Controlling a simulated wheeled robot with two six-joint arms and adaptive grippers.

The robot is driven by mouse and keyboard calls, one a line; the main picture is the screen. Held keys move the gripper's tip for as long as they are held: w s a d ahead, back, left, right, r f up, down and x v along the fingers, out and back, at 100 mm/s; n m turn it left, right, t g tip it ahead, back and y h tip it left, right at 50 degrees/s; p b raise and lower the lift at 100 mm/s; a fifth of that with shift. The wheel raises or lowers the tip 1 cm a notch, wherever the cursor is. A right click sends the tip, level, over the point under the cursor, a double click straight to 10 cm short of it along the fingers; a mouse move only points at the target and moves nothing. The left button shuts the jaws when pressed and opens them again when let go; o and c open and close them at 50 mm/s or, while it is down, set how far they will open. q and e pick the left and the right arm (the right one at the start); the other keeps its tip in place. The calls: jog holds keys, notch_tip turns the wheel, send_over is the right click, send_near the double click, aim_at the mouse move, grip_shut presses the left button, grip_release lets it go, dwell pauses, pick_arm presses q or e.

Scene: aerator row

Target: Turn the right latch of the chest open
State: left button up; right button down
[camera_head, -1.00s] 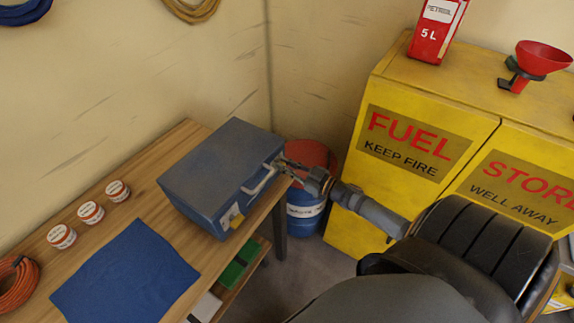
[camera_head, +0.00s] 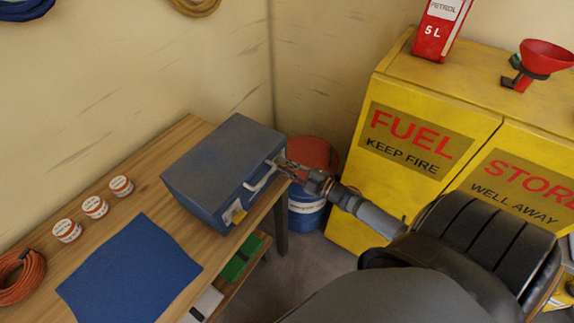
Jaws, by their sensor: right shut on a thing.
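The blue metal chest (camera_head: 222,165) stands shut on the wooden bench near its right end. Its front faces right and carries a pale handle (camera_head: 262,181). A yellowish-white latch (camera_head: 235,214) shows at the near end of the front. My right gripper (camera_head: 283,164) is at the far end of the front, at the right latch, and is shut on it. The fingers mostly hide that latch, so I cannot tell its angle. My left gripper is not in view.
A blue mat (camera_head: 130,272), several small white-and-red tins (camera_head: 94,207) and an orange coil (camera_head: 20,277) lie on the bench (camera_head: 186,133). A blue drum with a red lid (camera_head: 309,207) stands behind my gripper. A yellow fuel cabinet (camera_head: 352,222) stands at the right.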

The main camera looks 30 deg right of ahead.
jog(key=n, duration=0.3)
jog(key=f+n, duration=0.1)
jog(key=n, duration=0.2)
jog(key=shift+a+n+b, duration=0.15)
jog(key=shift+n+b, duration=0.15)
jog(key=shift+s+f, duration=0.1)
dwell(0.4)
jog(key=c, duration=1.4)
grip_release()
jog(key=shift+o, duration=0.2)
jog(key=v, duration=1.2)
